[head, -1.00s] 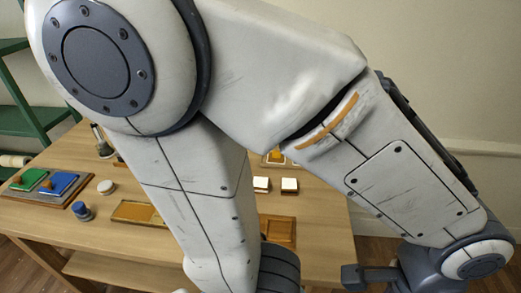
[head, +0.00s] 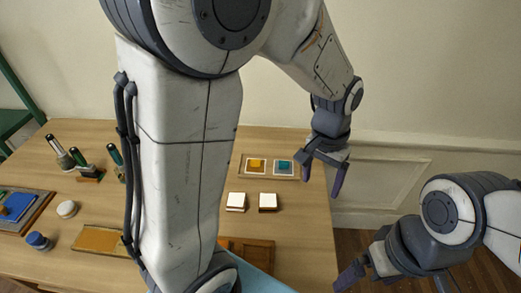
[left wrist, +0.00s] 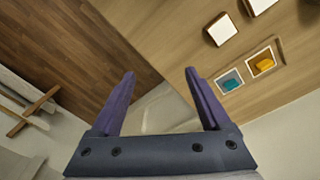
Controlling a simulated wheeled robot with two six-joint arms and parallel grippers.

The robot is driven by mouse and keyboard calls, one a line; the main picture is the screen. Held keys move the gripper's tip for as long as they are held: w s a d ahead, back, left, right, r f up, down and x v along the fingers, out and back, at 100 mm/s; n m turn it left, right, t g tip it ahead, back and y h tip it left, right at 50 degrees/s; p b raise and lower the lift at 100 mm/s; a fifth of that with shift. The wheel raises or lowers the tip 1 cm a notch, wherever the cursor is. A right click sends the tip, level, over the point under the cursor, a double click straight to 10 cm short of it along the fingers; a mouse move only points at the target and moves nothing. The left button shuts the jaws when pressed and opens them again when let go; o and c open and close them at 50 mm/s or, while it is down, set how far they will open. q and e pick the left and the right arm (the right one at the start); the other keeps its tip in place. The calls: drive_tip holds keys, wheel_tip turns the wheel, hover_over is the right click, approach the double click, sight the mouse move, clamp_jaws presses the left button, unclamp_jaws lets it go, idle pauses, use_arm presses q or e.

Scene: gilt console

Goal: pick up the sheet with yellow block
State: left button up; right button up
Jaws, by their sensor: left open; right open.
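The white sheet (head: 248,169) with a yellow block (head: 257,163) lies on a shallow wooden tray toward the back of the table. Beside it on the right is a sheet with a teal block (head: 283,167). My left gripper (head: 322,180) is open and empty, above the table's right edge and to the right of the tray. In the left wrist view the yellow block (left wrist: 264,64) and teal block (left wrist: 231,84) show to the right, outside the open fingers (left wrist: 160,85). My right gripper (head: 397,284) is open, low at the right, off the table; its fingers are partly cut off.
Two white-topped blocks (head: 236,201) (head: 268,201) stand in front of the tray. Stampers (head: 76,158), a round white lid (head: 67,208), a blue jar (head: 38,241) and an ochre tray (head: 98,239) are at the left. My arm hides the table's middle.

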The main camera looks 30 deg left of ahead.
use_arm(q)
drive_tip(key=w+a+n+p, duration=0.1)
drive_tip(key=w+a+n, duration=0.1)
drive_tip(key=w+a, duration=0.4)
drive_tip(key=n+p, duration=0.4)
drive_tip(key=n, duration=0.1)
hover_over(255, 160)
drive_tip(key=shift+y, duration=0.3)
wheel_tip(255, 160, down, 12)
drive_tip(key=shift+s+d+f, duration=0.1)
drive_tip(key=shift+f, duration=0.4)
drive_tip(key=shift+f+p, duration=0.45)
drive_tip(key=shift+f, duration=0.2)
wheel_tip(255, 160, down, 3)
drive_tip(key=shift+f+p, duration=0.15)
drive_tip(key=shift+p, duration=0.6)
drive_tip(key=shift+f, duration=0.4)
use_arm(e)
wheel_tip(255, 160, up, 8)
drive_tip(key=shift+r, duration=0.25)
